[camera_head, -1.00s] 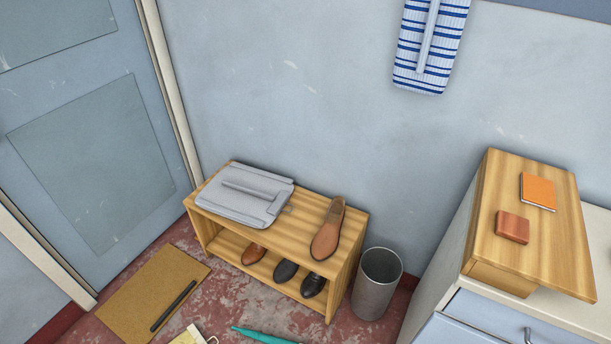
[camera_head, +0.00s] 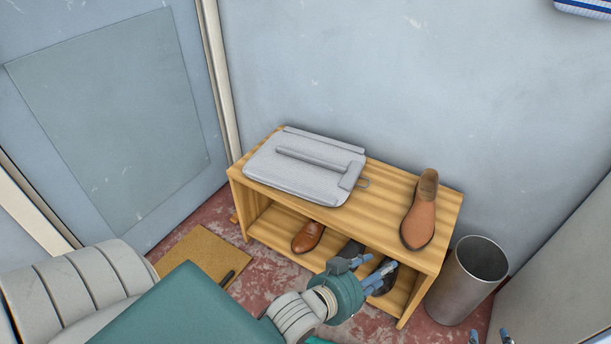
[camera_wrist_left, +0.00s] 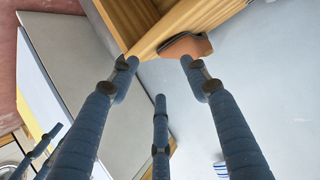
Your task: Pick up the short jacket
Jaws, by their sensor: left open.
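A flat grey folded garment (camera_head: 310,180), which looks like the short jacket, lies on the left part of the wooden shoe bench's top (camera_head: 385,188). A raised strip runs across it and a small loop shows at its right end. My left gripper (camera_head: 374,268) is open and empty, in front of the bench's lower shelf and below the garment, apart from it. In the left wrist view its fingers (camera_wrist_left: 160,66) stand apart, with bench wood and a brown shoe beyond; the garment does not show there. Only blue tips of my right gripper (camera_head: 490,337) show at the bottom edge.
A brown shoe (camera_head: 419,212) stands on the bench top, right of the garment. Another brown shoe (camera_head: 308,237) and dark shoes sit on the lower shelf, partly behind my gripper. A metal bin (camera_head: 466,283) stands right of the bench. A door (camera_head: 110,110) and wall close in behind.

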